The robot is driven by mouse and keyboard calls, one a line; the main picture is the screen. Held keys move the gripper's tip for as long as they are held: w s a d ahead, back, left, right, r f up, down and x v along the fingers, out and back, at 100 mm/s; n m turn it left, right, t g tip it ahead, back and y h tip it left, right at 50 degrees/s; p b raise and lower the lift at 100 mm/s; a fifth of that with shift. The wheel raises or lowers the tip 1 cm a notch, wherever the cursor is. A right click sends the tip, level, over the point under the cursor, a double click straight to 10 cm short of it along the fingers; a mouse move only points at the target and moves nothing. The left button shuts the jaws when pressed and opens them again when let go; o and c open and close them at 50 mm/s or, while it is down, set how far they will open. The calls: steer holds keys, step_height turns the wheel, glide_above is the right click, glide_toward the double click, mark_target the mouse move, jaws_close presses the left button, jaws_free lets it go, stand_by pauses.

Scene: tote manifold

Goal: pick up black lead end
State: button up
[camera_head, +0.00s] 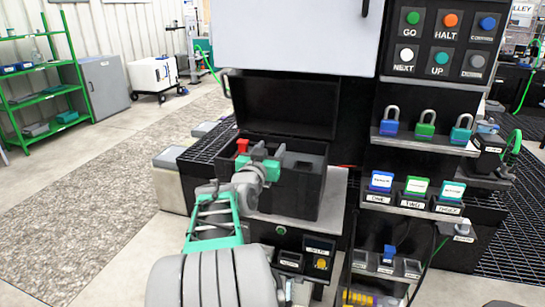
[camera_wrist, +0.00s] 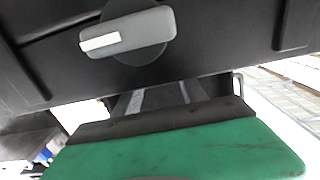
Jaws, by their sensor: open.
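My gripper (camera_head: 264,160), with green finger parts, is open at the front left of an open black case (camera_head: 297,205). It overlaps the case's front edge and interior in the head view. A small red piece (camera_head: 242,146) shows at the case's left side, just beyond my gripper. I cannot make out the black lead end in either view; dark surfaces and my gripper cover part of the case. In the wrist view, a grey rounded piece with a white strip (camera_wrist: 130,32) sits on a dark surface, above my green gripper part (camera_wrist: 185,150).
The case's raised lid (camera_head: 285,105) stands behind my gripper. To the right are a shelf of padlocks (camera_head: 425,124), a button panel (camera_head: 442,44) and labelled blocks (camera_head: 416,187). A green rack (camera_head: 40,85) stands far left, with open floor (camera_head: 110,160) before it.

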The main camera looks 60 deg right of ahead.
steer(key=shift+c, duration=0.2)
jaws_close()
stand_by(0.3)
